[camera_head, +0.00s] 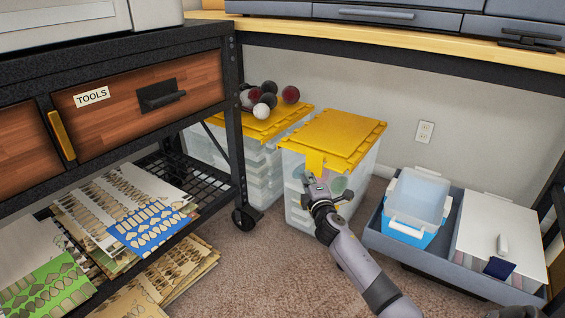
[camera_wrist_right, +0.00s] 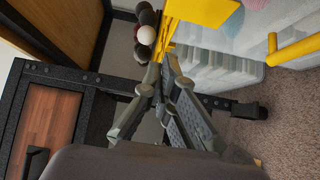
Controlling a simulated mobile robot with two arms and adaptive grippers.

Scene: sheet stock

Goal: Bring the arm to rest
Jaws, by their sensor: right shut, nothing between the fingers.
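My right arm reaches up from the bottom of the head view. Its right gripper (camera_head: 311,179) is in front of the clear bin with a yellow lid (camera_head: 335,138), near the lid's front latch. In the right wrist view the gripper's fingers (camera_wrist_right: 172,65) are together with nothing held between them. I cannot tell whether the fingertips touch the bin. My left gripper is not in view.
A black wheeled rack (camera_head: 240,150) with a wooden TOOLS drawer stands left. A grey tray (camera_head: 400,248) holds a blue-white container (camera_head: 410,205) and a white box (camera_head: 495,235). Carpet (camera_head: 260,270) is open in front.

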